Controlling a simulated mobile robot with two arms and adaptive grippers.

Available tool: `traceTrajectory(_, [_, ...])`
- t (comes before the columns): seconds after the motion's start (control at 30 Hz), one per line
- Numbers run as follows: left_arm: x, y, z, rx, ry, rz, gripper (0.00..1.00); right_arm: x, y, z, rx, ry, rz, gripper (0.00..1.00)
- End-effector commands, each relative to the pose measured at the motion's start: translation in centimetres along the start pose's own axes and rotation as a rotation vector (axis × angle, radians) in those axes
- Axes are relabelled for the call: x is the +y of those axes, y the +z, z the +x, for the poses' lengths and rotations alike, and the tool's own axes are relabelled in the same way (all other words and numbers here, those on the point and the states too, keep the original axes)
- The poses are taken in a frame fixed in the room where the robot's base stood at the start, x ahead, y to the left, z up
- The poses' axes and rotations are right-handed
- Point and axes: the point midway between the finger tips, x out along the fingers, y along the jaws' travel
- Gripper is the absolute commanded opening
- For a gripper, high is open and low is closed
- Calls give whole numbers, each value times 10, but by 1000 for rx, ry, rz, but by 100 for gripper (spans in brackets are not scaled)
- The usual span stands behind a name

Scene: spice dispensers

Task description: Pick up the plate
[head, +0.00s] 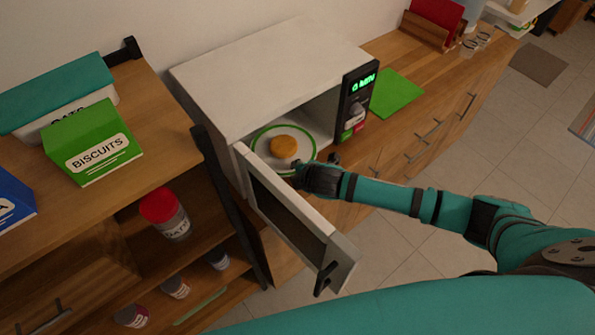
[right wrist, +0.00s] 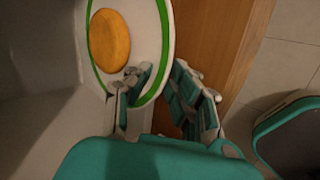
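The plate (head: 263,149), white with a green ring, lies inside the open microwave (head: 262,62) with a round orange-brown item (head: 284,147) on it. In the right wrist view the plate (right wrist: 149,38) fills the upper left, with the orange-brown item (right wrist: 109,39) on it. My right gripper (head: 300,172) is at the plate's near edge, in the microwave's opening. In the right wrist view its fingers (right wrist: 162,78) are apart, one over the plate and one beyond its rim. I cannot tell whether either touches the plate. My left gripper is not in view.
The microwave door (head: 290,215) hangs open to the left of my right arm. A green mat (head: 397,93) lies on the wooden counter right of the microwave. A shelf unit with a biscuits box (head: 92,143) and jars (head: 165,213) stands at left.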

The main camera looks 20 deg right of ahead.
Motion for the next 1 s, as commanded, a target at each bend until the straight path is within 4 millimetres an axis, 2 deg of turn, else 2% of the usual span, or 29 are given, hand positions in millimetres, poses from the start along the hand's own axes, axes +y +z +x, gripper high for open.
traceTrajectory(0.03, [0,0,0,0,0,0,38,0,0,0,-1,-1,0,29])
traceTrajectory(0.13, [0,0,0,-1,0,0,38,0,0,0,0,0,0,42])
traceTrajectory(0.3, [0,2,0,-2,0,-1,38,1,0,0,0,2,-1,42])
traceTrajectory(0.4, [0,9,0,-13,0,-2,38,1,0,-1,1,3,-1,42])
traceTrajectory(0.53, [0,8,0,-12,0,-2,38,2,0,-10,2,4,-1,42])
traceTrajectory(1.0, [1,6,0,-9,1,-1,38,0,0,-100,1,2,-1,42])
